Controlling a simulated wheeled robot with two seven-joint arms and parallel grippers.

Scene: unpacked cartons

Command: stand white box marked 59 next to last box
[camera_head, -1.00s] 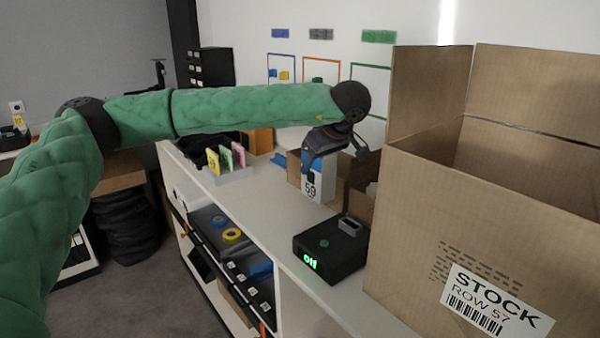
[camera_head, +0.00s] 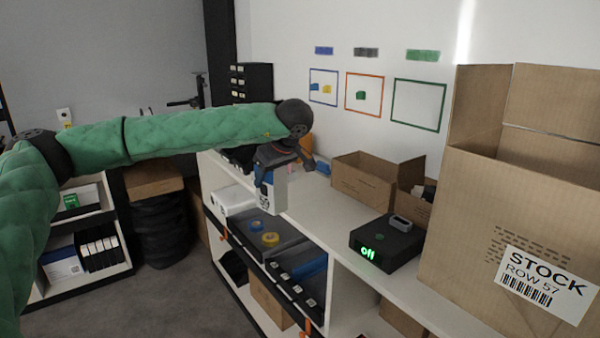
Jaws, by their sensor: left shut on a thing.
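The white box marked 59 (camera_head: 272,193) hangs upright below my left gripper (camera_head: 279,168). The gripper is shut on its upper part and covers some of it. The box shows in front of the white counter, near its front edge, and its lower end looks clear of the surface. At far left, a low shelf unit holds a white and blue box (camera_head: 62,264) beside a row of black boxes (camera_head: 99,252). I cannot tell which box is the last one. My right gripper is out of view.
A large STOCK carton (camera_head: 490,225) stands at the counter's right. A small open carton (camera_head: 365,184) and a black device reading "off" (camera_head: 387,243) stand on the counter (camera_head: 330,215). Black trays (camera_head: 268,243) lie below. The grey floor (camera_head: 165,300) at left is clear.

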